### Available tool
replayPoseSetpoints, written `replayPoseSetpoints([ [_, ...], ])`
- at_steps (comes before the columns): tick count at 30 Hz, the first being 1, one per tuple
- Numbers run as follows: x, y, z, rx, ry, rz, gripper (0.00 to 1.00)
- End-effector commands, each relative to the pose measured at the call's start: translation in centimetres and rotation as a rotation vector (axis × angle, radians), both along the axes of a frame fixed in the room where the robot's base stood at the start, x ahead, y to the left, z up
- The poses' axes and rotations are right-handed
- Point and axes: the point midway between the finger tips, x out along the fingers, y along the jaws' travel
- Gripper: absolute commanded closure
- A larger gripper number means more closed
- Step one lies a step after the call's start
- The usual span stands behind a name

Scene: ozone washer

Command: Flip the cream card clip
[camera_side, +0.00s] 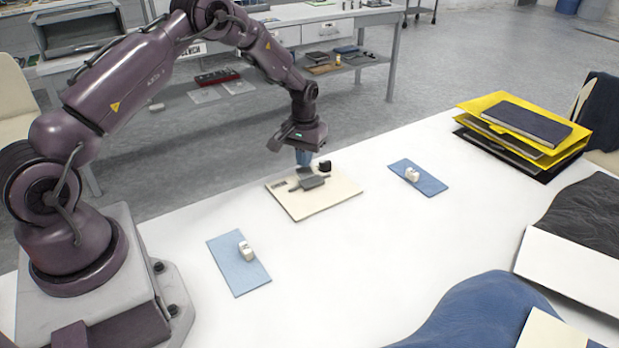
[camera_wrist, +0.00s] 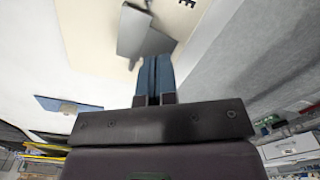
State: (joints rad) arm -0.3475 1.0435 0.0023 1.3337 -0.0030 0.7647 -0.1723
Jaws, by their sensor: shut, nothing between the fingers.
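The cream card (camera_side: 335,201) lies flat on the white table, and a grey clip (camera_side: 312,183) with flat plates sits on it near its far left part. In the wrist view the clip (camera_wrist: 133,30) shows as grey plates on the cream card (camera_wrist: 90,35). My gripper (camera_side: 304,164) points down at the clip with its blue fingers shut together and empty. In the wrist view the fingertips (camera_wrist: 154,60) are close to the clip's edge. I cannot tell whether they touch it.
A light blue mat (camera_side: 240,275) with a small white piece (camera_side: 246,251) lies front left. A darker blue mat (camera_side: 432,184) with another white piece (camera_side: 412,174) lies to the right. The table between is clear.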

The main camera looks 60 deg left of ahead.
Motion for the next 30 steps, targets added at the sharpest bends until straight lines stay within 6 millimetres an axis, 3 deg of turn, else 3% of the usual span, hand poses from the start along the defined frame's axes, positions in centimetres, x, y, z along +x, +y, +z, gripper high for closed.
replayPoseSetpoints([
  [30,0.0,0.0,-1.6,0.0,0.0,0.0,1.0],
])
